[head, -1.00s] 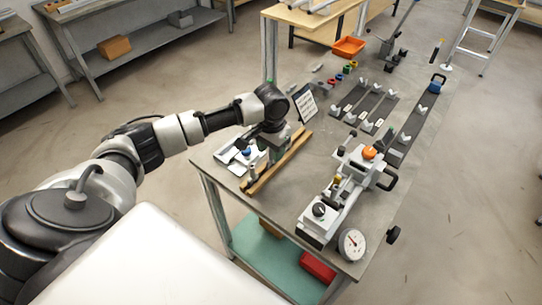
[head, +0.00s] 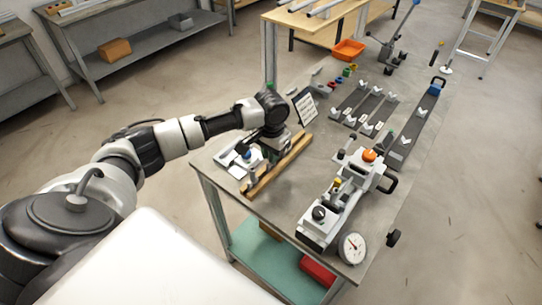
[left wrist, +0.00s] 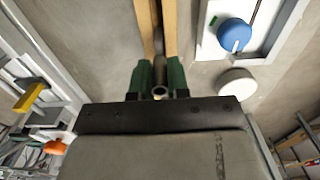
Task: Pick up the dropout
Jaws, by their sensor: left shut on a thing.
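My left gripper (head: 273,148) is over the near left part of the workbench, beside two wooden strips (head: 285,163). In the left wrist view its green fingers (left wrist: 159,80) are shut on a small grey metal piece with a round open end, which I take to be the dropout (left wrist: 158,92). The wooden strips (left wrist: 161,25) run away just beyond the fingertips. Whether the piece touches the strips or the bench I cannot tell. In the head view the arm and gripper hide the piece. My right gripper is not in view.
The frame jig (head: 345,195) with an orange knob (head: 369,155) and a dial gauge (head: 352,247) stands at the right. Dark rails (head: 413,125) and an orange bin (head: 348,50) are farther back.

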